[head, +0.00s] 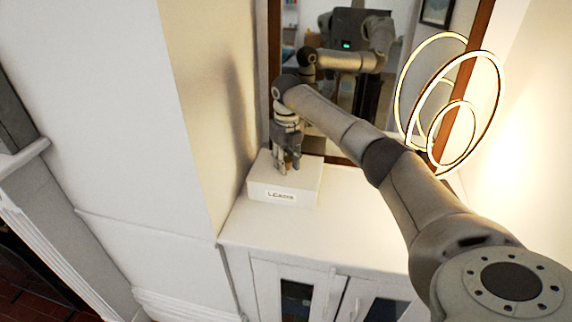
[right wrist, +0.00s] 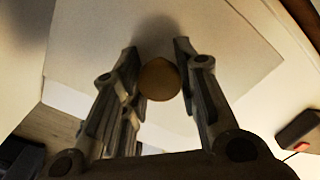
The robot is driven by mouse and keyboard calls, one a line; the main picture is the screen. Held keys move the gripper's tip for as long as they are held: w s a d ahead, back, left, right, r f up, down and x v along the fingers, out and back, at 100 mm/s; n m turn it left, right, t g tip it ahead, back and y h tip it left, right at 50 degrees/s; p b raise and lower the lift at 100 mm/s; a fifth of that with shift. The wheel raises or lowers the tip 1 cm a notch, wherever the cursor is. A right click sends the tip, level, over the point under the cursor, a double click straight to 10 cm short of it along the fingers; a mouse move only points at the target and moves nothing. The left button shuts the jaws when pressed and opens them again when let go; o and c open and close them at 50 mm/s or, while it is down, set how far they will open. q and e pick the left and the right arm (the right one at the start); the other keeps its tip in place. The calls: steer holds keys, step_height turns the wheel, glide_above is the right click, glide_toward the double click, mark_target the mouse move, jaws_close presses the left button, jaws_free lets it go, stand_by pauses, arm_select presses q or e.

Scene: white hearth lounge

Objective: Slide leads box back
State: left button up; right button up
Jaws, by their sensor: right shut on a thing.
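The leads box (head: 283,192) is a white box with a dark-lettered label on its front. It sits at the back left of the white cabinet top, near the wall and the mirror. My right gripper (head: 288,168) points down onto its lid. In the right wrist view, the fingers (right wrist: 158,75) stand on both sides of a round brown knob (right wrist: 159,80) on the pale lid (right wrist: 220,50). The gripper is shut on this knob. In the head view the fingers hide the knob. My left gripper is not in view.
The white cabinet top (head: 300,232) is clear in front of the box. A framed mirror (head: 340,100) stands behind and reflects me. A lit ring lamp (head: 455,105) is at the right. In the right wrist view, a dark and red object (right wrist: 300,130) lies at the right edge.

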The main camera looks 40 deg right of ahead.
mark_target(286, 159)
steer(key=o, duration=1.1)
steer(key=shift+r, duration=0.1)
step_height(286, 159, up, 12)
steer(key=shift+f, duration=0.1)
